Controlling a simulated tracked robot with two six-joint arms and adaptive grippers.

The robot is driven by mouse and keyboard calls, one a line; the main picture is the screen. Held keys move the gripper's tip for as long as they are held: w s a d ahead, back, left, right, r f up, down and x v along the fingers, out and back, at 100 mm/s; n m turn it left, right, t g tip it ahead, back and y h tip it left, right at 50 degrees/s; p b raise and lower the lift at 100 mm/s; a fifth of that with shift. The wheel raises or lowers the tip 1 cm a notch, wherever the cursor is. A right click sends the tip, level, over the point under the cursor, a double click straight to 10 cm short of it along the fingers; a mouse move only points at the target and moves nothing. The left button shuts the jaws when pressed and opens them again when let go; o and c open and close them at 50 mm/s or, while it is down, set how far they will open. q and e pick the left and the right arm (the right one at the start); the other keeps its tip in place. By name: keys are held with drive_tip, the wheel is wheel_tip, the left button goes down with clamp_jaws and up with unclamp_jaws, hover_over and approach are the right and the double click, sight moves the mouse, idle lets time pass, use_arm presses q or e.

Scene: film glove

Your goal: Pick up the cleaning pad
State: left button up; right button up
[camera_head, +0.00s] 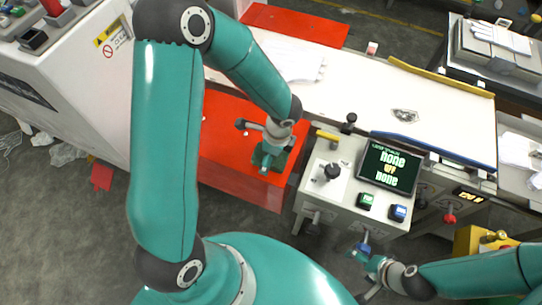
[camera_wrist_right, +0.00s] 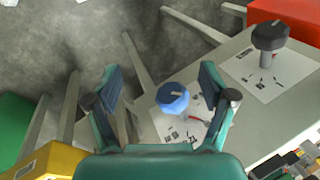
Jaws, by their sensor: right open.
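I cannot pick out the cleaning pad for certain in either view. A small grey crumpled item (camera_head: 405,115) lies on the white work surface (camera_head: 440,100) in the head view, but I cannot tell what it is. My right gripper (camera_wrist_right: 160,78) is open and empty in the wrist view, with a blue round knob (camera_wrist_right: 172,97) showing between its fingers. In the head view the right gripper (camera_head: 364,270) is low at the control box's front edge. My left gripper (camera_head: 268,155) is over the red surface (camera_head: 228,140), its fingers too small to read.
A control box with a screen (camera_head: 390,167), a black knob (camera_head: 332,171) and green and blue buttons stands between my grippers. White gloves (camera_head: 290,62) lie on the white surface. A yellow box (camera_head: 468,240) stands near my right arm.

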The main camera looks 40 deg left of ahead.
use_arm(q)
drive_tip(key=c, duration=0.8)
drive_tip(key=shift+r, duration=0.1)
wheel_tip(320, 180, up, 20)
drive_tip(key=p, duration=0.1)
drive_tip(key=shift+p, duration=0.3)
